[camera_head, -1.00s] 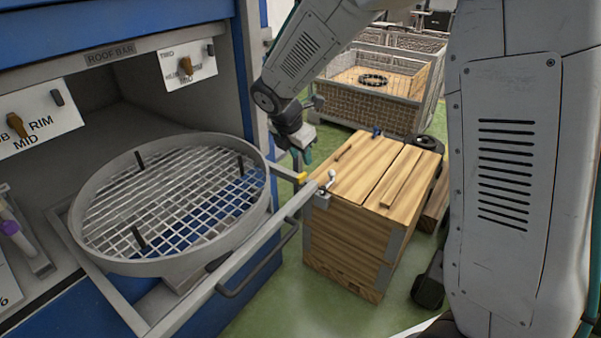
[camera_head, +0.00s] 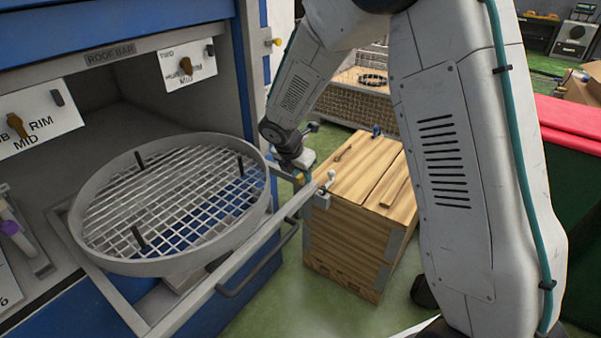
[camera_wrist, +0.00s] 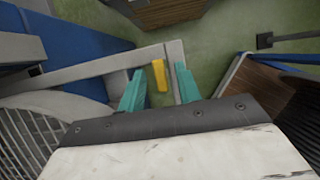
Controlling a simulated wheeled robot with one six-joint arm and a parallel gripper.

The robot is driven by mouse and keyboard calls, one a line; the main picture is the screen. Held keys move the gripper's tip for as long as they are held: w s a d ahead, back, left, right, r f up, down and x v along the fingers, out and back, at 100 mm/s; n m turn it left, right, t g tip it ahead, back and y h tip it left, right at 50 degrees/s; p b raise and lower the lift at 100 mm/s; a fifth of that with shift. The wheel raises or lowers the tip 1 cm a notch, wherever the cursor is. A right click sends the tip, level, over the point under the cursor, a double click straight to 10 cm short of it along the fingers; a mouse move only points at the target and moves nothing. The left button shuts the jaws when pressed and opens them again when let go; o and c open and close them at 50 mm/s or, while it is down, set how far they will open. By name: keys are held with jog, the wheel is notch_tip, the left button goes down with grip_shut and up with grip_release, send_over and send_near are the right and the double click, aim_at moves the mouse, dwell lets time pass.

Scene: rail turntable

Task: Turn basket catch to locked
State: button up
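The round grey wire basket (camera_head: 172,263) sits on a pulled-out rail frame (camera_head: 245,254) in front of the blue cabinet. A small yellow lever, apparently the basket catch, shows in the wrist view (camera_wrist: 159,75) near the frame's corner. My gripper (camera_wrist: 160,68) is open, with one teal finger on each side of the yellow lever. Gaps show between the lever and both fingers. In the head view my gripper (camera_head: 304,174) is at the frame's right corner, and my wrist hides most of the lever. I cannot read any locked mark.
A lever with a white ball (camera_head: 331,175) stands on the frame corner beside my gripper. A wooden crate (camera_head: 345,240) stands close on the right. A dark handle bar (camera_head: 255,262) runs along the frame's front. A wicker-sided bin (camera_head: 350,104) stands behind.

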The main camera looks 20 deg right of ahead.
grip_shut()
jog(key=shift+m, duration=0.4)
jog(key=m+g, duration=0.1)
jog(key=m, duration=0.3)
jog(key=shift+w+a+g+h, duration=0.1)
jog(key=shift+g+h, duration=0.2)
jog(key=shift+g, duration=0.1)
jog(key=m+g, duration=0.1)
jog(key=m, duration=0.3)
jog(key=shift+w+m+g, duration=0.1)
jog(key=shift+m+g, duration=0.2)
jog(key=shift+g, duration=0.1)
jog(key=m, duration=0.2)
jog(key=m+g, duration=0.1)
jog(key=m, duration=0.1)
jog(key=shift+w+g+y, duration=0.15)
jog(key=shift+g+y, duration=0.15)
jog(key=shift+y, duration=0.1)
jog(key=shift+m+g+y, duration=0.5)
jog(key=shift+m+g, duration=0.1)
jog(key=shift+m, duration=1.6)
